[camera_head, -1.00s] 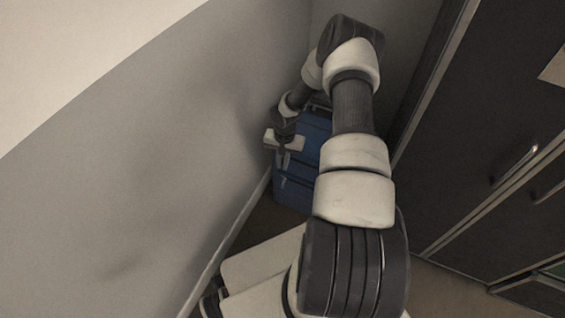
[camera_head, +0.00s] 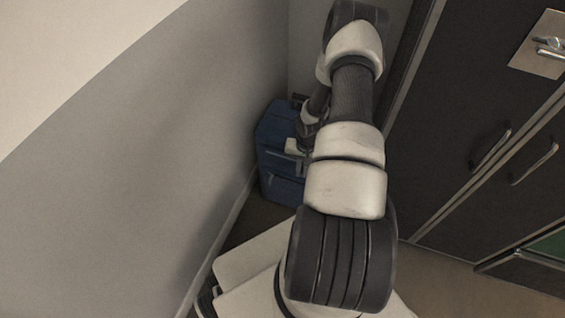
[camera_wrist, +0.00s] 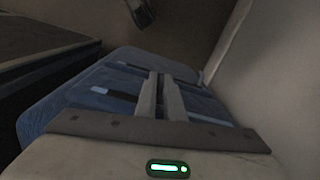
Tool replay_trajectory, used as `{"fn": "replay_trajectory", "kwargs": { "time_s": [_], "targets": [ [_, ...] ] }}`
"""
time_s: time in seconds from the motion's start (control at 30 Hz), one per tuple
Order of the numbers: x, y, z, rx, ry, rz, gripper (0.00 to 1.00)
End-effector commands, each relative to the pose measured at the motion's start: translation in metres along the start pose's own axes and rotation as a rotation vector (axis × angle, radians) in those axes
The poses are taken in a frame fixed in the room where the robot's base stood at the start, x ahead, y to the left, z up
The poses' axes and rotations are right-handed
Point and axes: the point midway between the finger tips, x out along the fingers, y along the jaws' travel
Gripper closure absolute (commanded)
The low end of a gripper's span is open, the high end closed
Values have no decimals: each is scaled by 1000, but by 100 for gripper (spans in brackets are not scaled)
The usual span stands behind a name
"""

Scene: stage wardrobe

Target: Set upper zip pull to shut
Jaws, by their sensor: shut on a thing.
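A blue case (camera_head: 275,135) stands on the floor in the corner, partly behind my arm. Its blue face also fills the middle of the wrist view (camera_wrist: 70,95), with dark, pale-edged strips across it. My gripper (camera_head: 296,147) is at the right part of the case front in the head view. In the wrist view my two fingers (camera_wrist: 162,78) are close together in front of the blue face, between the strips. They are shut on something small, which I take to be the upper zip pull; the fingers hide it.
A grey wall (camera_head: 190,150) runs close along the left of the case. Dark cabinets (camera_head: 455,140) with metal handles stand on the right. Bare floor (camera_head: 440,280) shows at the lower right.

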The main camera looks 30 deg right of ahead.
Motion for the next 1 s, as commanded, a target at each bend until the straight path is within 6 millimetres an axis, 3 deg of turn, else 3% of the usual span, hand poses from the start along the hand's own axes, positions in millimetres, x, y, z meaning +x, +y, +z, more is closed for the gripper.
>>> {"fn": "replay_trajectory", "kwargs": {
  "time_s": [0.1,0.3,0.5,0.83,0.9,1.0],
  "targets": [
    [-2,30,7,2,-3,2,100],
    [-3,61,13,0,-3,1,100],
    [-3,73,15,-3,-3,1,100],
    [-3,76,15,-2,-4,4,100],
    [-3,76,15,-1,-4,4,81],
    [-3,75,15,-1,-3,3,73]
  ]
}}
